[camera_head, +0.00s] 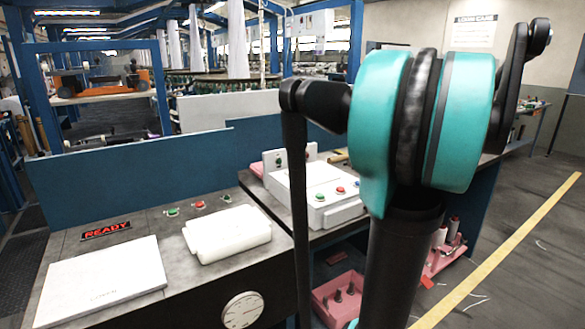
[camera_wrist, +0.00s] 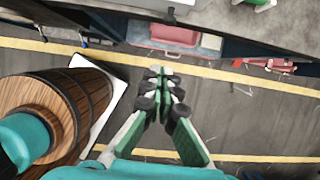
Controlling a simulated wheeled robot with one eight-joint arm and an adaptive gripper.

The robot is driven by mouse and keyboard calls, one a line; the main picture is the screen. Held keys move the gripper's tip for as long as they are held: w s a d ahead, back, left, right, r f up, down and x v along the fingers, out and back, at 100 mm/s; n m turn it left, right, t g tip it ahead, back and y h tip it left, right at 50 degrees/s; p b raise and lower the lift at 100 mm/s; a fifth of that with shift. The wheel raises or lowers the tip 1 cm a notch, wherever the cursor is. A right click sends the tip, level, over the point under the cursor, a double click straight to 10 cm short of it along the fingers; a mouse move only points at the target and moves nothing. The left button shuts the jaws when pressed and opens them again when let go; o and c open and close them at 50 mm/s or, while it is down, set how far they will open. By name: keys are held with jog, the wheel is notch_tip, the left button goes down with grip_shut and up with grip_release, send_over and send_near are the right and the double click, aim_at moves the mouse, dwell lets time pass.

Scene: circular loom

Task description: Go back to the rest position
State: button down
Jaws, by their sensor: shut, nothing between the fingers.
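My gripper (camera_wrist: 163,76) shows in the wrist view, its green-padded fingers drawn together at the tips. Nothing is between them. It hangs over open grey floor, apart from the things around it. In the head view my teal and black arm stands folded up at the right of centre and hides part of the bench behind it. I cannot make out my gripper in the head view.
A white control box (camera_head: 313,196) stands beside my arm. A wooden barrel (camera_wrist: 70,105) is left of my gripper. Floor at right is mostly clear.

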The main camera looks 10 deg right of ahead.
jog(key=s+a+f+n, duration=0.3)
jog(key=a+f+n, duration=0.9)
jog(key=a+n, duration=0.35)
jog(key=s+a+f+n+h, duration=0.1)
jog(key=s+a+f+n, duration=0.8)
jog(key=n, duration=0.7)
jog(key=shift+s+a+f, duration=0.15)
jog(key=shift+s+f, duration=0.4)
jog(key=shift+f, duration=0.1)
